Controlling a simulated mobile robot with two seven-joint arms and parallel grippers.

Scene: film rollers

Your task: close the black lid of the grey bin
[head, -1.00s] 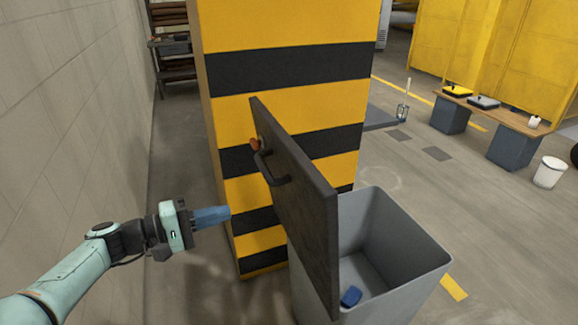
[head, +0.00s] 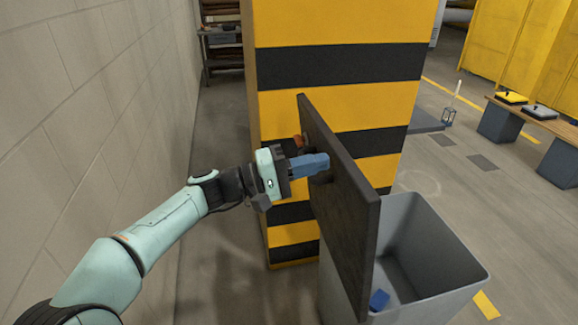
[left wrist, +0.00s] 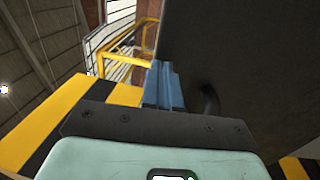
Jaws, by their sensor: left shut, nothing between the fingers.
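The grey bin (head: 440,255) stands at the lower right in the head view, its top open. Its black lid (head: 345,205) stands raised, nearly upright, along the bin's left side. My left gripper (head: 326,162) is shut and empty, with its blue fingers at the outer face of the lid, near its upper part. I cannot tell whether the fingertips touch it. In the left wrist view the blue fingers (left wrist: 163,85) are together beside the dark lid (left wrist: 255,70), and the lid's handle (left wrist: 210,100) shows to their right. My right gripper is out of view.
A yellow and black striped pillar (head: 335,65) stands right behind the lid. A block wall (head: 80,110) runs along the left. A blue object (head: 379,300) lies inside the bin. A low bench (head: 545,122) is at the far right, with open floor between.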

